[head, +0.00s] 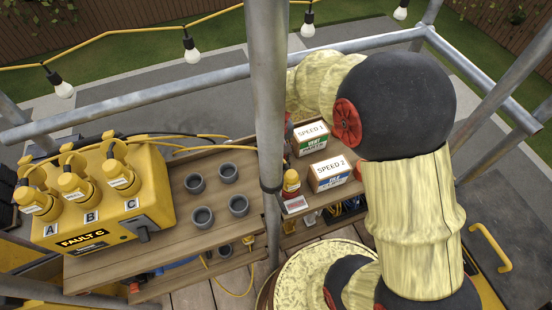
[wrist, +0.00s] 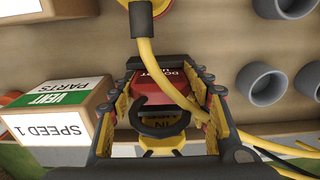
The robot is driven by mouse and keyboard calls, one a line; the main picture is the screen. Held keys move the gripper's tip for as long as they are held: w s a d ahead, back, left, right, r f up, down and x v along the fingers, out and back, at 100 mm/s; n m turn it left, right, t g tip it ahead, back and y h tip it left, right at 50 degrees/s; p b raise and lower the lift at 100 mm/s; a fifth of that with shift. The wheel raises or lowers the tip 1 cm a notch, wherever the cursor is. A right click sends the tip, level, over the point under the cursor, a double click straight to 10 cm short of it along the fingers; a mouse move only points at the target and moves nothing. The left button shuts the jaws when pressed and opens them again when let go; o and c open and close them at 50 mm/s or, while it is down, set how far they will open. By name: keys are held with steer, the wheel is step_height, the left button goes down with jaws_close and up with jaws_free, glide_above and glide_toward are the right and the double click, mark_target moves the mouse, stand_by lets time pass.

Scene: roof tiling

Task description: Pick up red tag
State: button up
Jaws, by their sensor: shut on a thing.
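The red tag (wrist: 160,90) shows in the wrist view, a red piece with white lettering, partly hidden by a black curved hook or ring. It lies between the yellow-sided fingers of my gripper (wrist: 155,100), which are shut on it. A yellow part with dark lettering shows just below the black ring; I cannot tell whether it belongs to the tag. In the head view my arm and the metal pole hide the gripper and most of what it holds.
The SPEED 1 box (head: 310,137) and SPEED 2 box (head: 329,174) stand on the wooden shelf. Several grey cups (head: 203,217) stand left of the pole (head: 268,110). The yellow FAULT C box (head: 98,215) is at left. A yellow cable (wrist: 160,70) crosses close to the gripper.

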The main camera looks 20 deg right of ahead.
steer(key=shift+c, duration=1.1)
step_height(320, 180, up, 10)
steer(key=p, duration=0.3)
steer(key=shift+d, duration=0.15)
